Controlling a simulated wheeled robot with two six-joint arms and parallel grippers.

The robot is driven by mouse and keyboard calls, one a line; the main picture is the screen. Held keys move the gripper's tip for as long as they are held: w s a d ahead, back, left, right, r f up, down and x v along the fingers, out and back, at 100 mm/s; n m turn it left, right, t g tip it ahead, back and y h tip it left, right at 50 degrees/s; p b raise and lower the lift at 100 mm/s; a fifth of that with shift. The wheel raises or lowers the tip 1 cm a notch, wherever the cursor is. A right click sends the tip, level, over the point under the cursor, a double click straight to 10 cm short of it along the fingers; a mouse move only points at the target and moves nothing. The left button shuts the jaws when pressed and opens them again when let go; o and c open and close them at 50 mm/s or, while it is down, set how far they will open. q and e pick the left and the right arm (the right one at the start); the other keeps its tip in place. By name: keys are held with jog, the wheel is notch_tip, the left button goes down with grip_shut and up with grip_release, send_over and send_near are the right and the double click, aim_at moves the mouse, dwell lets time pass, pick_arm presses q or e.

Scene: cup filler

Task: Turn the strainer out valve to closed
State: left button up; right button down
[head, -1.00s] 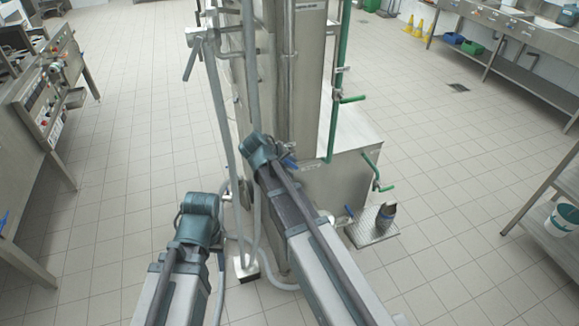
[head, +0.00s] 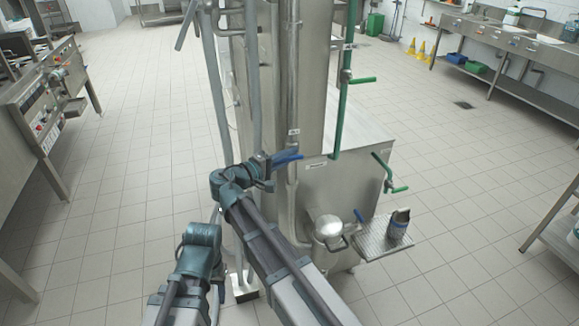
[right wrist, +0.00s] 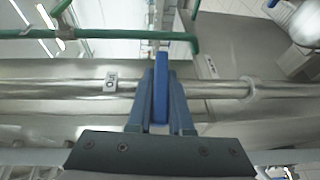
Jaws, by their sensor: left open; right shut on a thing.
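The strainer out valve handle (head: 288,157) is a blue lever on a vertical steel pipe (head: 293,90) of the steel machine. It sticks out to the right, across the pipe. My right gripper (head: 268,163) is at the pipe and shut on the lever. In the right wrist view the blue handle (right wrist: 160,88) lies between the two fingers of the gripper (right wrist: 161,100), crosswise to the pipe. The valve body is hidden behind the fingers. My left gripper (head: 216,272) is low at the left, apart from the machine, its fingers hard to make out.
A small label (right wrist: 111,82) is on the pipe beside the handle. Green pipes with green levers (head: 362,80) stand to the right. A dark cup (head: 398,223) stands on a grated tray (head: 372,240) beside a rounded steel housing (head: 328,227). The tiled floor around is free.

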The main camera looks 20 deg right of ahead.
pick_arm(q)
jog(key=shift+f+b, duration=0.8)
jog(key=shift+f, duration=0.45)
pick_arm(e)
jog(key=shift+s+f+n+h, duration=0.1)
jog(key=shift+f+n+h, duration=0.2)
jog(key=shift+h, duration=0.2)
jog(key=shift+r, duration=0.1)
jog(key=c, duration=0.8)
grip_release()
jog(key=shift+r, duration=0.1)
